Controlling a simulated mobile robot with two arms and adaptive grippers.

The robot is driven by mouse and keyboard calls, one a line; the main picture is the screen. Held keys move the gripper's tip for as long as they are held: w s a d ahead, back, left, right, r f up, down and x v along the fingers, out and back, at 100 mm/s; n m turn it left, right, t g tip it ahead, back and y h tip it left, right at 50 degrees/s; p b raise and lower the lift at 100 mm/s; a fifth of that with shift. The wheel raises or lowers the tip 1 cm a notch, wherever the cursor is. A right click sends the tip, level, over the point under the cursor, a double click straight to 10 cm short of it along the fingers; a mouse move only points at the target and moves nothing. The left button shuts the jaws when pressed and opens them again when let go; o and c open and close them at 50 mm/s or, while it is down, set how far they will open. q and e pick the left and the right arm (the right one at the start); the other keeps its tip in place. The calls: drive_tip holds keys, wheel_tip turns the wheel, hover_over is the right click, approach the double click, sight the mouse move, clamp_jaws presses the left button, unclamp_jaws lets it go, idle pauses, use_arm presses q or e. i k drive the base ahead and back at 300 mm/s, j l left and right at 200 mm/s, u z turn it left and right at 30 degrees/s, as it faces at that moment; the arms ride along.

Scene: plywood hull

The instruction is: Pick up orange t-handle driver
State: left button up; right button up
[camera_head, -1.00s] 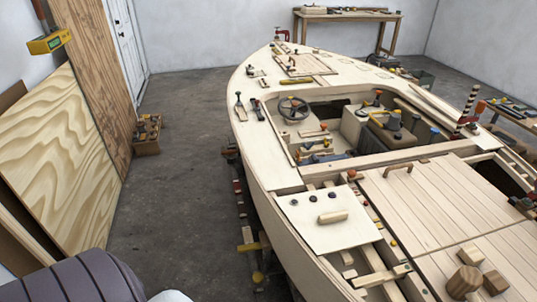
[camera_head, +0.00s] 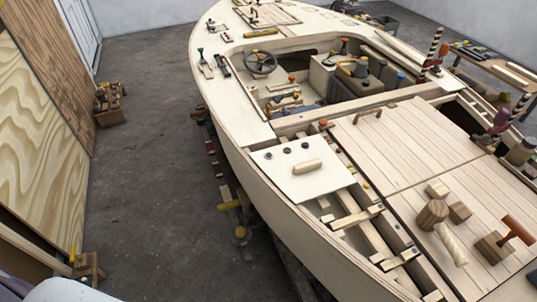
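An orange T-handle driver (camera_head: 519,229) shows at the right of the head view, near the lower right corner. Its crossbar handle is up and tilted, and its shaft runs down toward a brown wooden block (camera_head: 494,246). I cannot tell whether the shaft is set in the block or only passes in front of it. The block sits on the pale plank deck (camera_head: 405,140) of the boat hull. Neither of my grippers is in view.
A round wooden mallet head (camera_head: 432,213) with a pale handle (camera_head: 450,244) and small blocks (camera_head: 460,212) lie left of the driver. A white panel (camera_head: 290,178) and open framing are farther left.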

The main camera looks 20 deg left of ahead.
sight(517, 230)
drive_tip(key=z, duration=1.4)
drive_tip(key=i+l, duration=0.1)
drive_tip(key=l, duration=0.2)
drive_tip(key=i+l+u, duration=0.1)
drive_tip(key=l+u, duration=0.3)
drive_tip(key=l, duration=0.35)
drive_tip(key=l+u, duration=0.45)
drive_tip(key=l, duration=0.25)
